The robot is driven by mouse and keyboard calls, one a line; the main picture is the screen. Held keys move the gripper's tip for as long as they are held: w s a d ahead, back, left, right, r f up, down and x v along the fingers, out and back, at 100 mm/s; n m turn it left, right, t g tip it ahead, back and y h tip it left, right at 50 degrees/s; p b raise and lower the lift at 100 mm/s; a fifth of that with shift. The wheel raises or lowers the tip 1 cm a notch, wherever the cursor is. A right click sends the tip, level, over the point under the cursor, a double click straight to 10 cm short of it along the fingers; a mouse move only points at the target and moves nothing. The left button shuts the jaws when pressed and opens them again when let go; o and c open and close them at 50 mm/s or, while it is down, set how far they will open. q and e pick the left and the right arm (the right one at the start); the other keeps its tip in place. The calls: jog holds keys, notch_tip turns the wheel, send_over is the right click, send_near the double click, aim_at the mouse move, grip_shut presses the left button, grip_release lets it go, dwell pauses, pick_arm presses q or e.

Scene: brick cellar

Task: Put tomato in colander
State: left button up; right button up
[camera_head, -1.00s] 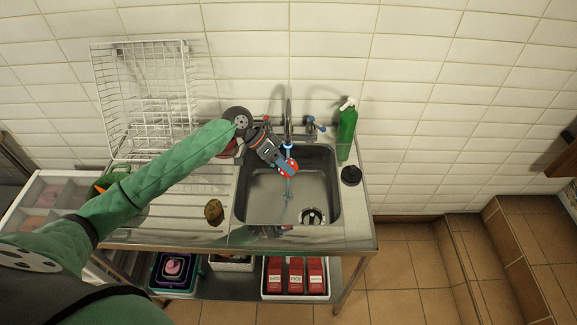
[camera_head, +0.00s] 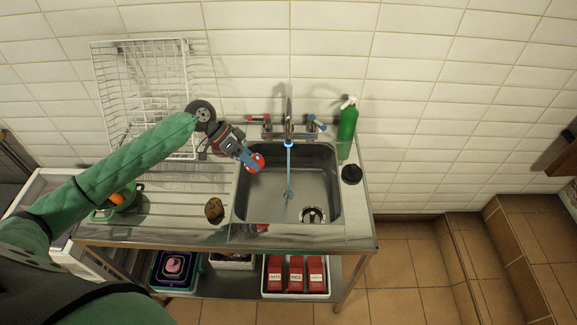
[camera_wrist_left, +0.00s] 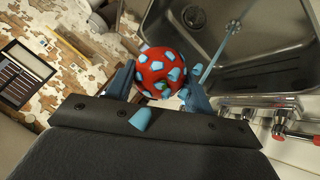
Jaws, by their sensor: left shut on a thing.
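The tomato (camera_head: 257,163) is red, with pale blue patches on it in the left wrist view (camera_wrist_left: 160,70). My left gripper (camera_head: 250,159) is shut on it and holds it above the left side of the sink, left of the blue water stream. A green, rounded, bowl-like thing (camera_head: 133,207), which looks like the colander, sits at the left of the drainboard with something orange in it. My left arm hides part of it. My right gripper is not in view.
Blue water runs from the tap (camera_head: 288,125) into the steel sink (camera_head: 315,180). A brown lump (camera_head: 214,210) lies on the drainboard (camera_head: 175,208). A white wire rack (camera_head: 145,85) stands behind. A green bottle (camera_head: 347,130) and black object (camera_head: 352,174) are at the right.

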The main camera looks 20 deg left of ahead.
pick_arm(q)
jog(key=s+a, duration=0.5)
jog(key=a, duration=1.1)
jog(key=s+a+f, duration=0.1)
jog(key=s+a, duration=0.5)
jog(key=a, duration=1)
jog(key=s+a+f, duration=0.1)
jog(key=s+a, duration=0.5)
jog(key=a, duration=1)
jog(key=shift+a, duration=0.25)
jog(key=shift+d, duration=0.1)
jog(key=shift+d, duration=0.55)
jog(key=shift+f, duration=0.1)
jog(key=shift+f+b, duration=1.25)
jog(key=shift+f, duration=1.45)
jog(key=shift+f+b, duration=0.35)
jog(key=shift+f, duration=0.4)
